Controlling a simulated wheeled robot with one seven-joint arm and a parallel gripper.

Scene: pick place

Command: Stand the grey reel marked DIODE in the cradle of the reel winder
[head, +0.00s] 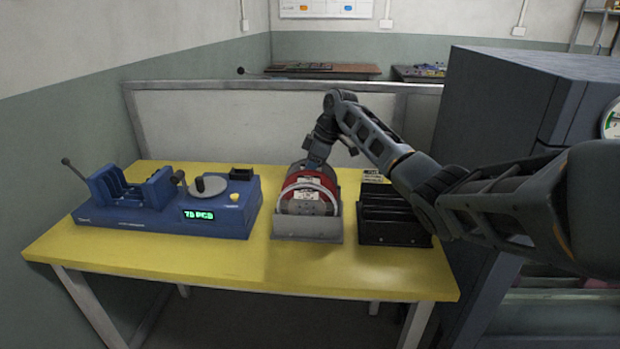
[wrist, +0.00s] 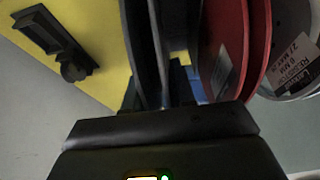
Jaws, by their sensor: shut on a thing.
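My gripper (head: 314,163) is at the back of the grey reel holder (head: 308,230), behind the red reel (head: 318,180). It is shut on a dark grey reel, seen nearly edge-on in the wrist view (wrist: 142,45). The DIODE mark cannot be read, and most of this reel is hidden in the head view. The red reel shows beside it in the wrist view (wrist: 230,60). The blue reel winder (head: 225,222) stands at the table's left, its cradle (head: 130,192) on its left part with nothing seen in it.
A pale reel with a white label (head: 306,198) stands at the front of the holder. A black slotted rack (head: 395,225) is to the right. The winder carries a lever and a crank. A strip of yellow table (head: 190,262) in front is clear.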

